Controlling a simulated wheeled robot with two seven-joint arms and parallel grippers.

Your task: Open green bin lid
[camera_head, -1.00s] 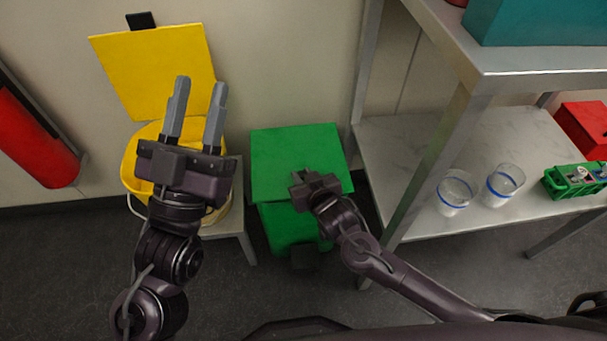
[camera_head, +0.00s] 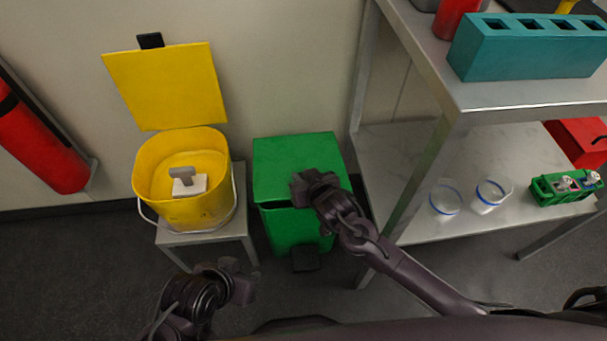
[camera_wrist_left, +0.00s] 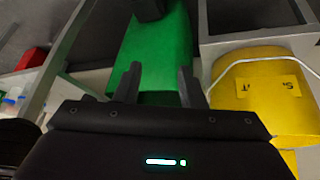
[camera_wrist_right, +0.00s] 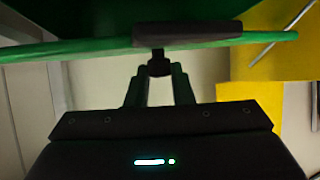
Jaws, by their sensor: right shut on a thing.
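The green bin (camera_head: 290,228) stands on the floor with its flat green lid (camera_head: 290,150) over the top. A narrow dark gap shows under the lid's front left edge. In the right wrist view, the lid's edge (camera_wrist_right: 70,48) runs across the top, with a dark handle (camera_wrist_right: 187,33) on it. My right gripper (camera_head: 303,185) is at the lid's front edge, shut on the handle's small dark end piece (camera_wrist_right: 159,64). My left gripper (camera_head: 242,282) is low, in front of and left of the bin. In its wrist view (camera_wrist_left: 158,75) its fingers are apart, empty, facing the green body.
An open yellow bin (camera_head: 185,205) sits on a low stand (camera_head: 205,238) left of the green bin. A metal shelf table (camera_head: 405,150) stands close on the right, with glass beakers (camera_head: 446,200). A red cylinder (camera_head: 40,140) is at the far left. A dark pedal (camera_head: 305,259) fronts the green bin.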

